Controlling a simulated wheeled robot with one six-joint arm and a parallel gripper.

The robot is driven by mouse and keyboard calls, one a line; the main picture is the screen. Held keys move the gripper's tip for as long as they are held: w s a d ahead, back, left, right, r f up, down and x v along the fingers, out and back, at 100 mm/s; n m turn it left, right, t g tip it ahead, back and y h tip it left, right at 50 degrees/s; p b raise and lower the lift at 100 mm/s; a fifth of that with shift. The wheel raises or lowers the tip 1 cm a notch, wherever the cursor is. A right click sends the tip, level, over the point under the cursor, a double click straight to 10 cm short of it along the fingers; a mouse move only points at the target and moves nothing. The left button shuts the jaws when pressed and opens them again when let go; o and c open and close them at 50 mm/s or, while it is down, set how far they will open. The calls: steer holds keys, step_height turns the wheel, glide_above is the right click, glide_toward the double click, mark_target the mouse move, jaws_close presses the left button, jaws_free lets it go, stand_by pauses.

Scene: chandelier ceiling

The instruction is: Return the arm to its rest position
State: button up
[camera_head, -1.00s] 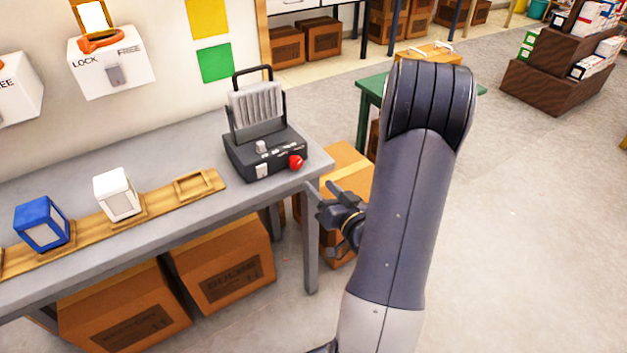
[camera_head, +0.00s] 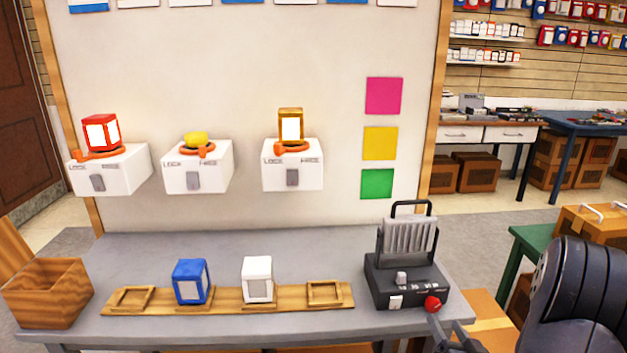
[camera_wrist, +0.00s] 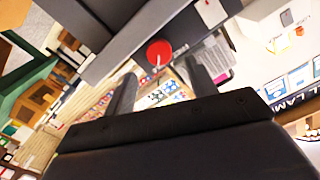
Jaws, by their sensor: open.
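My arm (camera_head: 578,300) shows at the lower right of the head view, dark and bent at a rounded joint. My gripper (camera_head: 450,334) is partly visible at the bottom edge, by the right front corner of the grey table (camera_head: 300,239). It is just below a black device (camera_head: 385,282) with a red knob (camera_head: 432,304). In the wrist view my gripper (camera_wrist: 162,86) has its two fingers spread, with nothing held between them. The red knob (camera_wrist: 159,51) shows beyond the fingers.
A wooden rail (camera_head: 230,301) on the table carries a blue lantern (camera_head: 192,283) and a white lantern (camera_head: 258,281). A wooden box (camera_head: 47,293) stands at the left. A green table (camera_head: 535,243) stands behind my arm.

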mark_target(435, 306)
steer(key=w, duration=0.5)
steer(key=shift+w+a, duration=0.1)
steer(key=shift+w, duration=0.1)
